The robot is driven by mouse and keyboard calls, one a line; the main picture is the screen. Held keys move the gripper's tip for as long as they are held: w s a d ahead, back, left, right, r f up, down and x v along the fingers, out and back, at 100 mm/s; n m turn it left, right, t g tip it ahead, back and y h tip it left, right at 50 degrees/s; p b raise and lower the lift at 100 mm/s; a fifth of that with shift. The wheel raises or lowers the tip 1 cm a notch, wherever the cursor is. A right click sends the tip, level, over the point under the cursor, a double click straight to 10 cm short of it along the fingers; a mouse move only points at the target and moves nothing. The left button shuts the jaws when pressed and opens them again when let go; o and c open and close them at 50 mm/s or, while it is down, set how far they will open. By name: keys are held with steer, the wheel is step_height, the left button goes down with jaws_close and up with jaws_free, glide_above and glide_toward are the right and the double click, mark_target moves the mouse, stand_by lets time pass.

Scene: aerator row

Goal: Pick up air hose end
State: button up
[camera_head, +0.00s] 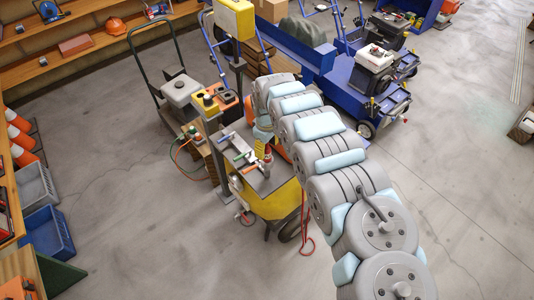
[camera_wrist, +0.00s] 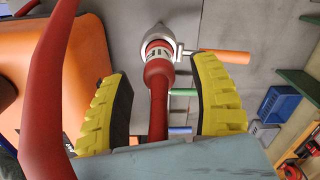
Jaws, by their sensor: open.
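The air hose end shows in the wrist view as a dark red sleeve (camera_wrist: 158,75) with a ribbed metal coupling (camera_wrist: 159,48) at its far end. My gripper (camera_wrist: 161,78) is open, its yellow ribbed fingers standing on either side of the red sleeve. A gap shows on both sides, so neither finger appears to touch it. The lower part of the hose is hidden behind the grey-blue edge of my gripper.
In the wrist view an orange handle (camera_wrist: 225,56) and a green handle (camera_wrist: 183,92) lie close to the right finger. A thick red hose (camera_wrist: 57,75) curves past the left finger, before an orange body (camera_wrist: 25,60). The yellow cart (camera_head: 273,203) stands on open concrete floor.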

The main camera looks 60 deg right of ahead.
steer(key=shift+f, duration=1.4)
jaws_close()
